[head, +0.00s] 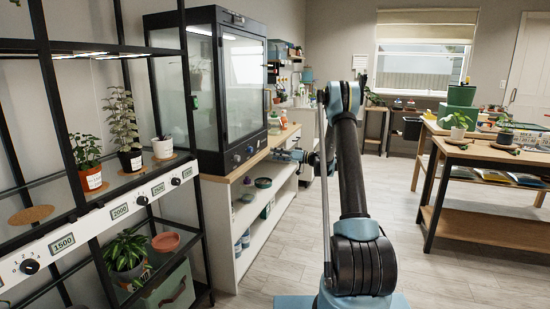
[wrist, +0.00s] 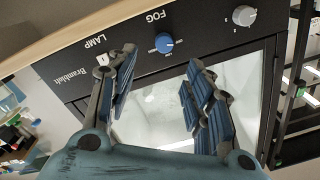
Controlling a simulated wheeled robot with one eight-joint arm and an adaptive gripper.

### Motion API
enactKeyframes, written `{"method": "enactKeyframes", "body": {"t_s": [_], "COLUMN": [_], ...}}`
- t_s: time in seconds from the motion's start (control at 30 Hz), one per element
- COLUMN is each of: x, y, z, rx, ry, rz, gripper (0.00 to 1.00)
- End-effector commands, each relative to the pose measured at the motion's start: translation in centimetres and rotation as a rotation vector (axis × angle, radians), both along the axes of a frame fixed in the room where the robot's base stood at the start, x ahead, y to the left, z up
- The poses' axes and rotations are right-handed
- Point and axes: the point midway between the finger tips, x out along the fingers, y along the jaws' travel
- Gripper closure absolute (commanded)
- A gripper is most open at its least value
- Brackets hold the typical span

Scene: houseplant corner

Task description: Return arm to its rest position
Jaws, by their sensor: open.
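My arm (head: 350,165) rises in the middle of the head view and bends toward the glass-fronted cabinet (head: 212,95). My gripper (head: 292,156) is small there, by the cabinet's lower right front. In the wrist view my gripper (wrist: 160,68) is open, its two blue-padded fingers apart with nothing between them. Behind them is the cabinet's black panel, seen upside down, with a blue FOG knob (wrist: 164,43), a white LAMP switch (wrist: 103,59) and a grey knob (wrist: 243,15). I cannot tell whether a finger touches the panel.
A wooden-topped shelf unit (head: 236,182) carries the cabinet. A black rack with potted plants (head: 129,160) and a dial strip (head: 120,210) stands at left. A work table (head: 480,152) stands at right. The floor (head: 405,235) between is open.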

Motion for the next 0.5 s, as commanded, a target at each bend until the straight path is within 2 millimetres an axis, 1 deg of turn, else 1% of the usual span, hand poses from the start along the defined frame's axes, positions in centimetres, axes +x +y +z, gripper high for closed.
{"method": "enactKeyframes", "body": {"t_s": [0.17,0.27,0.37,0.5], "x": [-0.2,-0.9,-2.2,-4.8], "y": [0.1,0.2,0.3,0.5], "z": [0.2,1.0,2.2,4.1], "rx": [-0.004,-0.023,-0.061,-0.128], "ry": [0.004,0.019,0.047,0.1], "rz": [0.001,0.003,0.006,0.008], "gripper": [0.53,0.53,0.53,0.53]}}
